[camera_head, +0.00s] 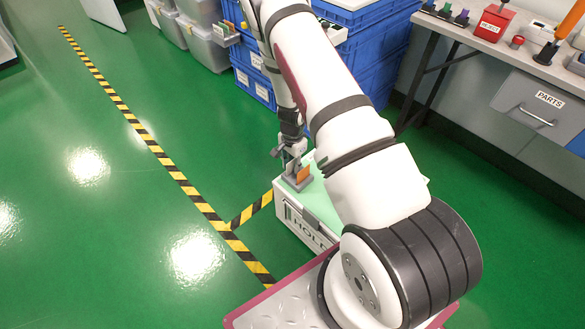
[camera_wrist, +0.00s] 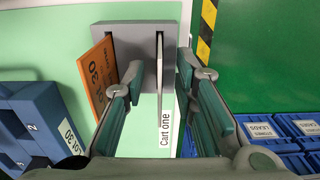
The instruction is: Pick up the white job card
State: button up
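The white card (camera_wrist: 184,72) stands nearly edge-on in a slot of a grey rack (camera_wrist: 130,38) in the wrist view. An orange card (camera_wrist: 97,75) stands in the same rack to its left. My gripper (camera_wrist: 163,74) is open over the rack. The white card is between its fingers, close to the right finger; I cannot tell whether they touch. In the head view, my gripper (camera_head: 289,152) is down at the grey rack (camera_head: 299,183), with the orange card (camera_head: 303,173) showing. I cannot make out the white card there.
The rack sits on a pale green top (camera_head: 322,205) of a box marked HOLD. A blue holder (camera_wrist: 35,120) is at left in the wrist view. Blue crates (camera_head: 375,50) and a workbench (camera_head: 470,40) stand behind.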

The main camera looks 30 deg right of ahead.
grip_shut()
